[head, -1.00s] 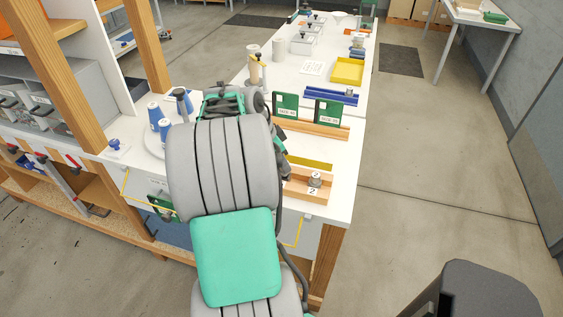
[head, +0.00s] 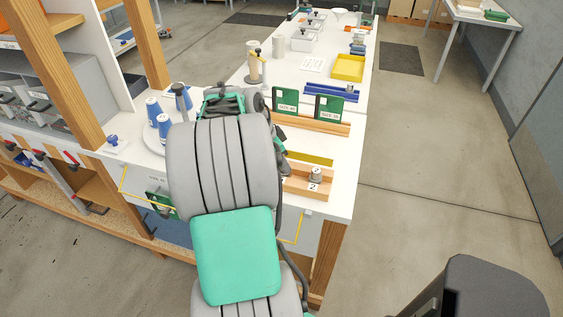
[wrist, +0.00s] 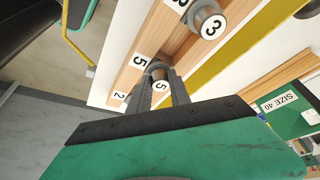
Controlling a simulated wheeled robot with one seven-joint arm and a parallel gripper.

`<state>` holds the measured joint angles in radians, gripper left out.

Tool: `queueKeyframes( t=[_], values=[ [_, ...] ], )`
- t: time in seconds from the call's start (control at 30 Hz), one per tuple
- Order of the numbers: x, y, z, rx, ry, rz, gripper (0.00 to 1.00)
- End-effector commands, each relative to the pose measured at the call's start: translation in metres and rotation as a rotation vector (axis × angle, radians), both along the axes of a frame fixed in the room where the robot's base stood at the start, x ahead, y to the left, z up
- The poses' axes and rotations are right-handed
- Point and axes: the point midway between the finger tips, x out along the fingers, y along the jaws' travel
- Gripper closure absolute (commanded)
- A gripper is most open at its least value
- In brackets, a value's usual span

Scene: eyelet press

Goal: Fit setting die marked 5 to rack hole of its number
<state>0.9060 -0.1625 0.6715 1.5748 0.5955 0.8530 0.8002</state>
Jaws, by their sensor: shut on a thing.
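My gripper (wrist: 162,92) is shut on the grey setting die marked 5 (wrist: 158,70), whose white numbered top faces the wrist camera. The die stands over the wooden rack (wrist: 170,35), beside the white label 5 (wrist: 140,60). Whether its lower end is in the hole or only above it cannot be told. A die marked 3 (wrist: 208,24) stands in the rack farther along. In the head view, my arm hides the gripper and most of the rack (head: 300,188); a die (head: 316,174) stands near its right end by a label 2 (head: 313,187).
A yellow strip (wrist: 235,55) runs alongside the rack. Green SIZE plates (head: 328,107) stand in a wooden holder behind it. The bench's right front corner (head: 340,205) is clear.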

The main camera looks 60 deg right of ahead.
Motion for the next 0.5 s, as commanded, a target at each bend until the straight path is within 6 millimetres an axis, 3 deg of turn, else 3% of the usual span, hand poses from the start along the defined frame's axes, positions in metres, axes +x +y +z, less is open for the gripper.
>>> queueKeyframes(
  t=[0.13, 0.17, 0.5],
  values=[
    [0.0, -0.0001, 0.0001, 0.0, 0.0, 0.0, 1.0],
    [0.0, -0.0001, 0.0001, 0.0, 0.0, 0.0, 0.75],
    [0.0, 0.0, 0.0001, 0.0, 0.0, 0.0, 0.51]
  ],
)
